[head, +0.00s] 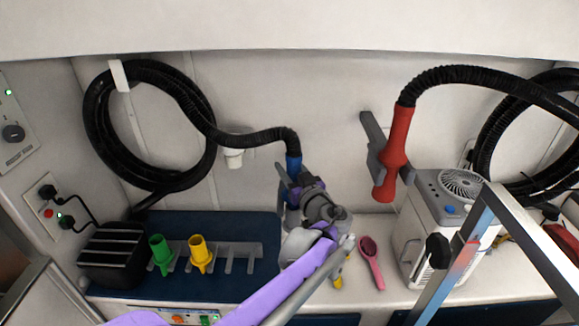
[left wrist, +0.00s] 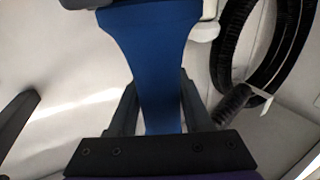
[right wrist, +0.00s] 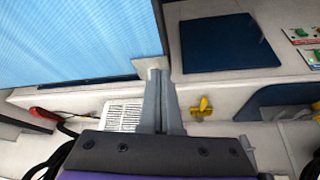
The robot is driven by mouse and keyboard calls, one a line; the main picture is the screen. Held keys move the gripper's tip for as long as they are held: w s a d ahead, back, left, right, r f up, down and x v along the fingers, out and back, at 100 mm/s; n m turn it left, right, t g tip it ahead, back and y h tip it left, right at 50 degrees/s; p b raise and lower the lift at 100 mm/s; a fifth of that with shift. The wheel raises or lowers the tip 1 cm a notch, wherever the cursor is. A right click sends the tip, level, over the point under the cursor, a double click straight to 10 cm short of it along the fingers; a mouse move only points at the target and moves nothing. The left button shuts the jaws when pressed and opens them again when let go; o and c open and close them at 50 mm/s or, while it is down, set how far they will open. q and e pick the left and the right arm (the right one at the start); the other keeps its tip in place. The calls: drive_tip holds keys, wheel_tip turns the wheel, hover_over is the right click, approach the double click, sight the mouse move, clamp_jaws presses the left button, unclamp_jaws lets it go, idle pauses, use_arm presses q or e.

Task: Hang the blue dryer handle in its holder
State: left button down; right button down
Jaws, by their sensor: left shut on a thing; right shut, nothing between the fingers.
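The blue dryer handle (head: 293,167) is on the end of a black corrugated hose, held upright near the back wall. My left gripper (head: 290,181) is shut on it; the arm hides its lower part. In the left wrist view the blue handle (left wrist: 155,65) stands between the two grey fingers. A white cup-like fitting (head: 233,157) is on the wall left of the handle, apart from it; I cannot tell for sure whether it is the holder. My right gripper (right wrist: 159,78) is shut and empty in the right wrist view, and out of the head view.
A red dryer handle (head: 397,140) sits in a grey bracket (head: 373,132) to the right. A fan-topped box (head: 432,220), pink brush (head: 371,262), and yellow (head: 200,252) and green (head: 160,254) nozzles are on the counter. A metal bar (head: 535,245) crosses at front right.

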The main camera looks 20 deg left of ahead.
use_arm(q)
unclamp_jaws()
idle(0.4)
drive_tip(key=shift+s+d, duration=0.1)
drive_tip(key=p+v, duration=0.1)
drive_tip(key=v, duration=0.8)
drive_tip(key=shift+s+d, duration=0.2)
drive_tip(key=shift+s, duration=0.1)
idle(1.1)
